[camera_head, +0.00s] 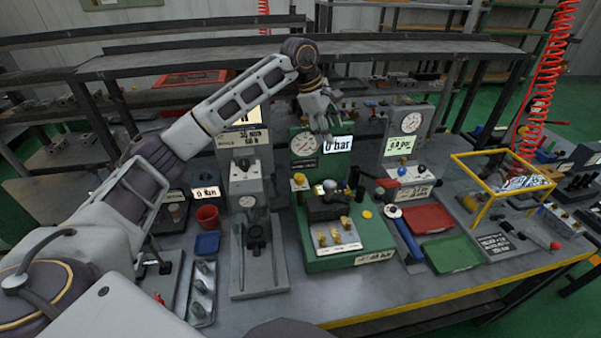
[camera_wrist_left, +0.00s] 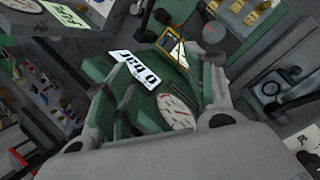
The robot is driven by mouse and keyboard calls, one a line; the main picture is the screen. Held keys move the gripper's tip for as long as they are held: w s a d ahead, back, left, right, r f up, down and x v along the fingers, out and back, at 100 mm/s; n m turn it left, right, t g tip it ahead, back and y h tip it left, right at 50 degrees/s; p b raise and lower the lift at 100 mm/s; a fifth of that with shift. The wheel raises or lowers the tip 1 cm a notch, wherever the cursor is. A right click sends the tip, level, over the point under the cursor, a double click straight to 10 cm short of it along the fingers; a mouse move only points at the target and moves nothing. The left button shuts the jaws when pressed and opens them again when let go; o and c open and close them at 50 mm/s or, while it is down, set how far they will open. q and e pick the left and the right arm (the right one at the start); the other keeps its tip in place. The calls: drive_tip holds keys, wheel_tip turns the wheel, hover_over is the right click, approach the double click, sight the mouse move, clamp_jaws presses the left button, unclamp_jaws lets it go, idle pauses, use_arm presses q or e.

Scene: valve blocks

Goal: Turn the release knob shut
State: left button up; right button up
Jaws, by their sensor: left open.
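The green valve station (camera_head: 320,259) stands in the middle of the bench. It has a round gauge (camera_head: 305,144) and a display (camera_head: 338,144) reading 0 bar. A yellow knob (camera_head: 299,180) and a grey round knob (camera_head: 330,186) are on it; I cannot tell which is the release knob. My left gripper (camera_head: 321,128) is above the station's top, near the gauge and display, open and empty. In the left wrist view, the left gripper (camera_wrist_left: 160,88) has its fingers apart, with the display (camera_wrist_left: 133,71) and gauge (camera_wrist_left: 177,112) beyond. My right gripper is out of view.
A grey press (camera_head: 247,173) stands just left of the station. A yellow-framed box (camera_head: 500,185) is farther right. A red coiled hose (camera_head: 545,75) hangs at the right.

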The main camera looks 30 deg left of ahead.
use_arm(q)
drive_tip(key=s+a+f+m+g+y, duration=0.1)
drive_tip(key=s+a+m+g+y, duration=0.1)
drive_tip(key=s+a+m+y, duration=0.1)
drive_tip(key=s+a+m, duration=0.1)
drive_tip(key=s+a, duration=0.1)
drive_tip(key=a, duration=0.1)
drive_tip(key=shift+s+a+f+m+g, duration=0.15)
drive_tip(key=shift+a+f+m+g, duration=0.05)
drive_tip(key=shift+f+m+g, duration=0.2)
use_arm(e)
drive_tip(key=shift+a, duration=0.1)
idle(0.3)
